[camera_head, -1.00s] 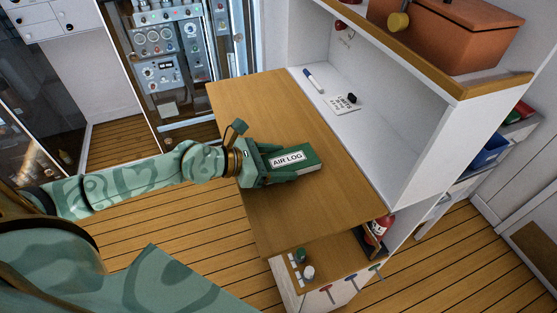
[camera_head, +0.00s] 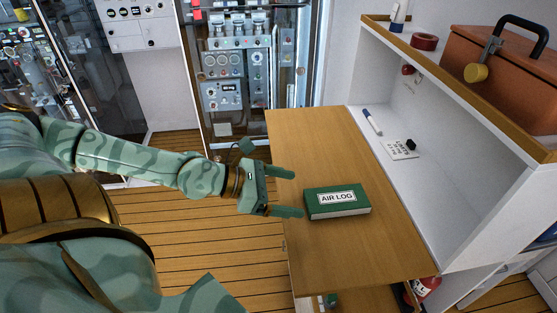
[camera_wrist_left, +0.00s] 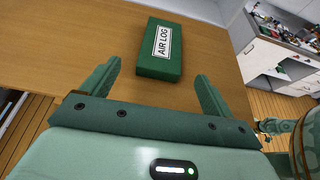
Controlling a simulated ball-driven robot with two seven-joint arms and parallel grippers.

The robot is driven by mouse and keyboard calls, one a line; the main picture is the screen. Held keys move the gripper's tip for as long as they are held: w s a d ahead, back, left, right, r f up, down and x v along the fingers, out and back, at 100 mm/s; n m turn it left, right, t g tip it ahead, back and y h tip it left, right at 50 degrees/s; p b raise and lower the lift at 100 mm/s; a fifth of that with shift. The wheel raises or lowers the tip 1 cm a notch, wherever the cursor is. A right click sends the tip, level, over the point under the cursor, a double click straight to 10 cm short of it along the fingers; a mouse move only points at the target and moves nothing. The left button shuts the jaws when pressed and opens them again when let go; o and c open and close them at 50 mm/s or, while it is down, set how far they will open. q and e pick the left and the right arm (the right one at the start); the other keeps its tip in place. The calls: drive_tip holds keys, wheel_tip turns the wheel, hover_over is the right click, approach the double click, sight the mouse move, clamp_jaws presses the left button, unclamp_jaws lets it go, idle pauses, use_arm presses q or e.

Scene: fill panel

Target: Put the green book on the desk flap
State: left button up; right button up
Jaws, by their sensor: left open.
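The green book (camera_head: 335,206), with a white label reading AIR LOG, lies flat on the wooden desk flap (camera_head: 350,260). My left gripper (camera_head: 288,192) is open and empty at the flap's left edge, a short gap to the left of the book. In the left wrist view the book (camera_wrist_left: 147,63) lies beyond the two spread fingertips (camera_wrist_left: 158,68), clear of both, on the bare flap (camera_wrist_left: 60,45). My right gripper is not seen.
A white cabinet with a recess stands right of the flap, holding a marker (camera_head: 373,122) and a small card (camera_head: 398,150). A brown case (camera_head: 505,75) and a red tape roll (camera_head: 425,42) sit on its top shelf. The flap around the book is clear.

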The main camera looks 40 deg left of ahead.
use_arm(q)
drive_tip(key=shift+s+a+r+p, duration=0.5)
drive_tip(key=shift+s+r+p, duration=0.2)
drive_tip(key=shift+s, duration=0.05)
